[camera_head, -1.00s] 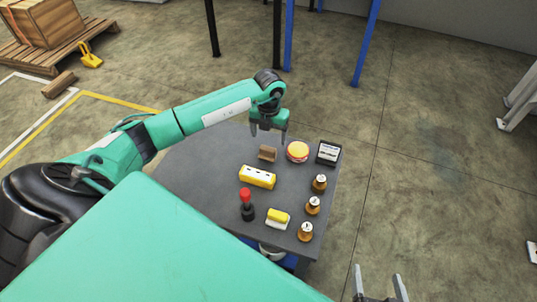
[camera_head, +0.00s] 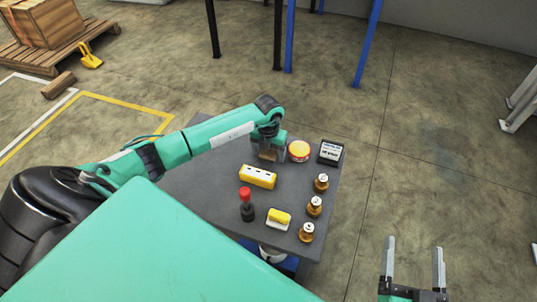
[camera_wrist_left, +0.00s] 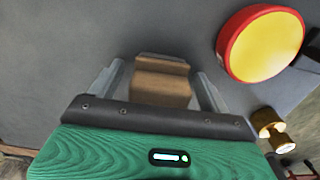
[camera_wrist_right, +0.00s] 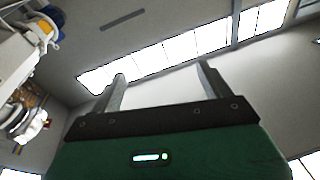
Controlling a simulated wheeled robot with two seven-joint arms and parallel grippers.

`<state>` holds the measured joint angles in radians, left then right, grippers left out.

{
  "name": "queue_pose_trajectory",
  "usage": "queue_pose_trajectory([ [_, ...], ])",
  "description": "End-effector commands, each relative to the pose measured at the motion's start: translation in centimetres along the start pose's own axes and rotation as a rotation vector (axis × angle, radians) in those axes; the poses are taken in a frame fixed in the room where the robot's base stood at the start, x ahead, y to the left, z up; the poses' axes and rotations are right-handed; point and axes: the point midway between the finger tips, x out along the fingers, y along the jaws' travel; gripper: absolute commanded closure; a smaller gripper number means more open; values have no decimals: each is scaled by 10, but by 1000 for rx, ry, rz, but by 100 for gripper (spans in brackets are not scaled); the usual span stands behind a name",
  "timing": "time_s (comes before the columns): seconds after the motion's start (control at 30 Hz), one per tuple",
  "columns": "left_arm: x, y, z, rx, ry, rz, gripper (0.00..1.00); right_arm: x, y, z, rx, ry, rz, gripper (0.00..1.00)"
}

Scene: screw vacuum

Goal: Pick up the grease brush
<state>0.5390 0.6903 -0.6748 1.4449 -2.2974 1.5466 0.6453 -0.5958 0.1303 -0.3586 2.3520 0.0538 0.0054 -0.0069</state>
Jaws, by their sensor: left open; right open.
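A small brown wooden block-like thing, which may be the grease brush (camera_head: 267,155), is on the far part of the grey table, mostly hidden by my left gripper (camera_head: 268,158) in the head view. In the left wrist view this brown piece (camera_wrist_left: 160,85) lies between the two open fingers, with a gap visible on each side. A yellow and white piece (camera_head: 279,218) lies near the table's front edge; I cannot tell whether it is a brush. My right gripper (camera_head: 414,248) is open and empty, off the table to the right.
On the grey table (camera_head: 205,185) are a red-rimmed yellow tin (camera_head: 299,151), a dark box (camera_head: 331,152), a yellow block with holes (camera_head: 258,177), a red-topped dark tool (camera_head: 246,204) and several brass weights (camera_head: 314,206). The tin is just right of my left gripper.

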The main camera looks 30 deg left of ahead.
Motion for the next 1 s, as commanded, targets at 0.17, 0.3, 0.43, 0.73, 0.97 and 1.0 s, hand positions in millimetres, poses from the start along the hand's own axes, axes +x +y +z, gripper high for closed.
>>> queue_pose_trajectory([
  [0.17, 0, 0, 0, 0, 0, 0, 20, 0, 0, 0, 0, 1, 0, 20],
  [0.3, 0, 0, 0, 0, 0, 0, 48, 0, 0, 0, 0, 0, 0, 20],
  [0.43, 0, 0, 0, 0, 0, 0, 69, 0, 0, 0, 0, 0, 0, 20],
  [0.73, -3, 0, 0, 0, -1, 0, 69, 0, 0, 0, 0, -3, 0, 20],
  [0.97, -23, 0, 1, 1, -3, -1, 69, -9, -6, 21, 19, -118, -2, 20],
  [1.0, -30, 0, 1, 1, -2, -1, 69, -12, -7, 27, 24, -152, -3, 20],
])
